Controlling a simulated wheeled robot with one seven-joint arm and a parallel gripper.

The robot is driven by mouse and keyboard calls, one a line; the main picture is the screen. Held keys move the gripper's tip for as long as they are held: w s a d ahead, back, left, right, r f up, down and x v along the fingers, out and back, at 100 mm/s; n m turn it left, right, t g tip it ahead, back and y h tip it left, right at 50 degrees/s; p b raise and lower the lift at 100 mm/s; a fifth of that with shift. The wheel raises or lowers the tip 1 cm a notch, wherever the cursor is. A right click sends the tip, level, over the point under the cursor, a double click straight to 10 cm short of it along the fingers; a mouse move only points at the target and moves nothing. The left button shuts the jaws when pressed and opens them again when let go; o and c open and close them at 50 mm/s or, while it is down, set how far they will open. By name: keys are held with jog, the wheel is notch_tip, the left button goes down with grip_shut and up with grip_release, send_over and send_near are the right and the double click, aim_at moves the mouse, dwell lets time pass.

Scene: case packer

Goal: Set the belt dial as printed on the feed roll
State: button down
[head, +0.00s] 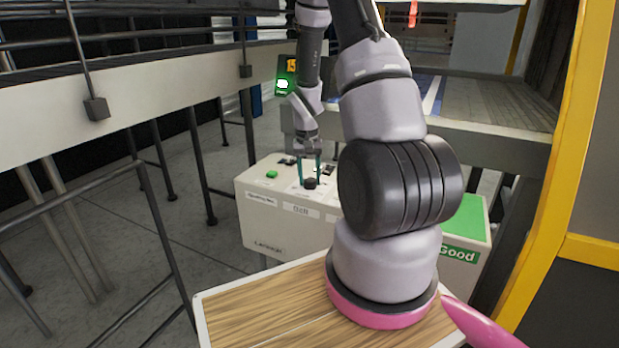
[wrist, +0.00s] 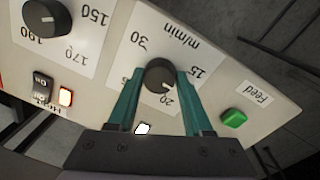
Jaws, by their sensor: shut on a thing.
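The belt dial (wrist: 158,76) is a round black knob on a white label marked m/min, with 15, 20 and 30 around it. Its pale pointer mark faces the lower right in the wrist view, toward the side of the 20 and 15. My gripper (wrist: 160,88) has its teal fingers on both sides of the knob and is shut on it. In the head view my gripper (head: 310,172) reaches down to the dial (head: 310,183) on top of the white control box (head: 290,232). I cannot make out a feed roll with a print on it.
A second black dial (wrist: 46,17) marked 150 and 170 is beside it, with a lit switch (wrist: 66,97) below. A green Feed button (wrist: 233,118) is on the other side. An orange display (head: 291,62) reads about 15. A railing (head: 165,225) stands at left.

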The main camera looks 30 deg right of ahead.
aim_at(308, 181)
jog(key=n, duration=0.6)
jog(key=shift+s, duration=0.1)
jog(key=shift+n, duration=0.3)
dwell(0.3)
jog(key=shift+c, duration=1.6)
grip_release()
notch_tip(308, 181, up, 11)
jog(key=shift+a+f, duration=0.15)
jog(key=shift+a, duration=0.1)
